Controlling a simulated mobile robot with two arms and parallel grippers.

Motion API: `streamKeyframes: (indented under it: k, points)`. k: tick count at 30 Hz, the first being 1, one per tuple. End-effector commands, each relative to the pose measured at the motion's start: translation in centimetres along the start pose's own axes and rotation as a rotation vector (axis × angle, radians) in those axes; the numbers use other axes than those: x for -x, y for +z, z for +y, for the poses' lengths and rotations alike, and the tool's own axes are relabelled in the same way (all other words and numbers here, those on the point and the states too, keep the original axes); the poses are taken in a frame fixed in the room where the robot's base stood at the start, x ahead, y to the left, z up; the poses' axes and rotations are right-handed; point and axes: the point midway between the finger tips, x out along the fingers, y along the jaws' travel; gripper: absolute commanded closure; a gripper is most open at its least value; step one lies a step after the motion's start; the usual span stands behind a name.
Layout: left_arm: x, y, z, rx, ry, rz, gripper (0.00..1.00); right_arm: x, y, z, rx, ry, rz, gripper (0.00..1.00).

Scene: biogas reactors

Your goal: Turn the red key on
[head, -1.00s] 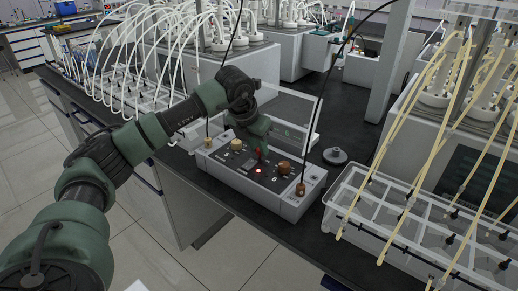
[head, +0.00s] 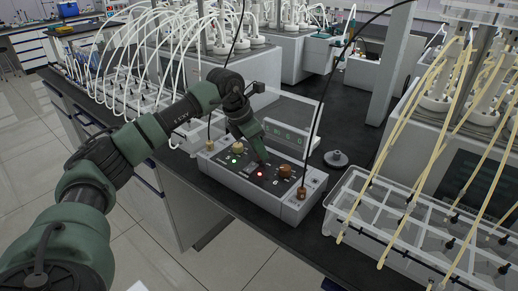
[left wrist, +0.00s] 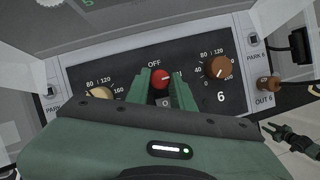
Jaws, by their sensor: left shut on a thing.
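The red key (left wrist: 160,80) sits on the dark panel of the grey control box (head: 232,182). In the left wrist view its white mark points right, away from the OFF label above it. My left gripper (left wrist: 161,74) is shut on the key, one green finger on each side. In the head view my left gripper (head: 264,160) reaches down onto the panel and hides the key. A red lamp (head: 260,174) and a green lamp (head: 232,160) glow there. Green digits (head: 286,134) are lit on the display behind. My right gripper (left wrist: 272,130) seems to show small at the right edge of the left wrist view.
A brown knob (left wrist: 219,67) and a cream knob (left wrist: 100,93) flank the key. A black cable rises from the plug (head: 302,192) at the box's right end. A clear tray (head: 350,215) with yellow tubes stands to the right. A clear panel stands behind the box.

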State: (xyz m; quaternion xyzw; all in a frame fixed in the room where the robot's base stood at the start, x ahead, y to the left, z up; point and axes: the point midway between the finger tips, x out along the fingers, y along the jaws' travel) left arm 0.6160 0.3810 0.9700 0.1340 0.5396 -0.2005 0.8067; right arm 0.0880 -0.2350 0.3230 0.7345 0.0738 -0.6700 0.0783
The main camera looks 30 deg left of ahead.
Motion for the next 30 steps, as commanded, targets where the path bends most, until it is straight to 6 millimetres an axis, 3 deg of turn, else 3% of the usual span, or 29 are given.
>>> streamKeyframes:
  k: [7,8,10,21,30]
  points:
    - [0.2,0.1,0.1,0.001,0.003,-0.003,1.0,0.0,0.0,-0.1,0.0,-0.001,0.0,0.64]
    - [0.2,0.1,0.1,0.001,0.003,-0.003,0.74,0.0,0.0,-0.1,0.0,-0.001,0.0,0.64]
    - [0.1,0.1,0.1,0.001,0.003,-0.003,0.56,0.0,0.0,-0.1,0.0,-0.001,0.0,0.64]
    - [0.4,0.1,0.1,0.001,0.002,-0.002,0.56,-0.1,0.0,-0.1,-0.001,-0.001,0.0,0.64]
    - [5.0,0.0,0.1,0.001,0.004,-0.005,0.56,-0.6,0.0,-0.1,-0.001,-0.001,0.0,0.64]
